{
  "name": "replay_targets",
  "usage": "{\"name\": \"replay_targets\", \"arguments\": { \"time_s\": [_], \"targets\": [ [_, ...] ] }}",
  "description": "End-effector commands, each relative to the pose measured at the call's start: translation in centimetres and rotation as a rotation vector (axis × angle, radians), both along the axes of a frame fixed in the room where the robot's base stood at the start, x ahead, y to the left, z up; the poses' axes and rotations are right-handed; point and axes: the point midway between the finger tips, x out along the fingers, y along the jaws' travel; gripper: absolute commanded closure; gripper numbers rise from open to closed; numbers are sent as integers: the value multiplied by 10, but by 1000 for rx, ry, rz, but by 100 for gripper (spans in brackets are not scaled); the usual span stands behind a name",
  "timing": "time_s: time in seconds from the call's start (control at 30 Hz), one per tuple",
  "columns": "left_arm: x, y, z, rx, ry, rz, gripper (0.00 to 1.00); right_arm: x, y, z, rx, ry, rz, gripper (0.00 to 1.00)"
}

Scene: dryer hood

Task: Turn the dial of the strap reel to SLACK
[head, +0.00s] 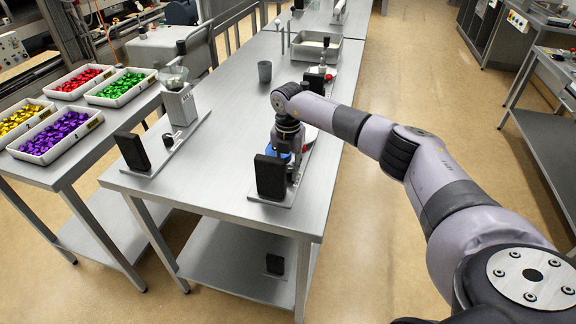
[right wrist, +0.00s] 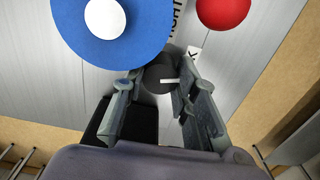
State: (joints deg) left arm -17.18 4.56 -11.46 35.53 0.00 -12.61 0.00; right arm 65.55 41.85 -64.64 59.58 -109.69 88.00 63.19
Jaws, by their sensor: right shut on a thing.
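The strap reel shows as a blue disc (right wrist: 120,38) with a white hub in the right wrist view, and as a bit of blue (head: 279,148) below my right gripper (head: 287,140) in the head view. The dial (right wrist: 157,80) is round and dark with a white pointer line directed to the right of the picture. My right gripper's fingers (right wrist: 160,86) stand on both sides of the dial, shut on it. A label ending in K (right wrist: 194,52) is beside the dial, mostly hidden by the right finger. The dial is hidden in the head view. My left gripper is not seen.
A red ball-shaped knob (right wrist: 224,8) is near the reel. A black upright block (head: 270,177) stands at the near end of the reel's plate. A similar block (head: 133,151) stands to the left on the steel table (head: 222,185). A grey cup (head: 264,71) is farther back.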

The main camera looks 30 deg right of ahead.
Motion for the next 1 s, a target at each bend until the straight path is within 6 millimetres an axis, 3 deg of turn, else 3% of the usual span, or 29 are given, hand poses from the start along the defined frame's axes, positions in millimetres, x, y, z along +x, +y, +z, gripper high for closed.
{"name": "replay_targets", "arguments": {
  "time_s": [0.4,1.0],
  "targets": [
    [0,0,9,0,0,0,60,1,0,2,-1,-2,-240,100],
    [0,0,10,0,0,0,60,1,0,1,0,-1,-294,100]
  ]
}}
